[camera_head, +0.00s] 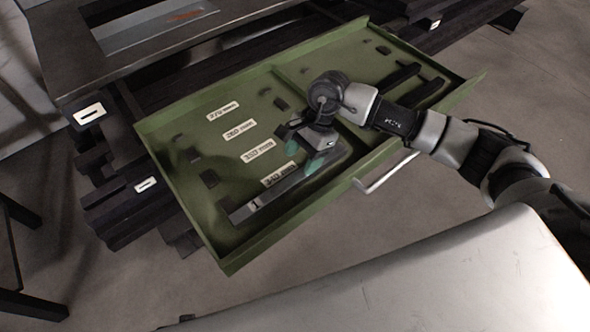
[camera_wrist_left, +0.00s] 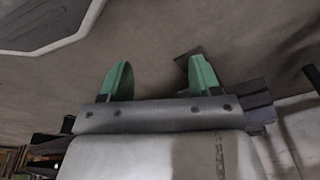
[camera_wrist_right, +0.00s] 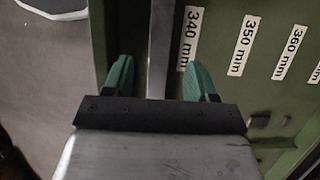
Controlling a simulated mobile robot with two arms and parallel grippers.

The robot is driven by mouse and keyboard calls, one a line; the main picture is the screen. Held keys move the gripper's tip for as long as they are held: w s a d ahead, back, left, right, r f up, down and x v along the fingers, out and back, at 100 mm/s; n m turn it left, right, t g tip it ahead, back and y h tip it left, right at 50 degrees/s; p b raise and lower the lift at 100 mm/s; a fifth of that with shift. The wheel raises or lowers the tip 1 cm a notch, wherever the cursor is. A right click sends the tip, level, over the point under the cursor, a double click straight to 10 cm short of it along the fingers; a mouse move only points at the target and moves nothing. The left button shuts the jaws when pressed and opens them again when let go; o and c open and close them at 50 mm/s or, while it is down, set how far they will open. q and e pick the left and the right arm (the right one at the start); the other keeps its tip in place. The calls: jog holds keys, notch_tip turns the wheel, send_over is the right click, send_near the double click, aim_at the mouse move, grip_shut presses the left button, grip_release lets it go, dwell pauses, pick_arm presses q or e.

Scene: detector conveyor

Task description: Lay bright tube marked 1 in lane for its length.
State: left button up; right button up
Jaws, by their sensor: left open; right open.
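The bright metal tube marked 1 (camera_head: 262,207) lies in the green drawer along its front side, beside the 340 mm label (camera_head: 279,174). Its number shows at its left end. My right gripper (camera_head: 303,157) is over the tube's right part, fingers open. In the right wrist view the tube (camera_wrist_right: 161,40) runs between the open teal fingers (camera_wrist_right: 157,72), next to the 340 mm label (camera_wrist_right: 190,38). I cannot tell whether the fingers touch it. My left gripper (camera_wrist_left: 160,82) is open and empty in the left wrist view, and outside the head view.
The open drawer (camera_head: 231,263) has several length-labelled lanes with dark blocks. Two dark bars (camera_head: 398,77) lie in its right part. A handle (camera_head: 386,173) sticks out in front. A pale surface (camera_head: 430,280) stands nearest me. Dark framework (camera_head: 120,205) is on the left.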

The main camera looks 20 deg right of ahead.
jog(key=shift+v, duration=2.55)
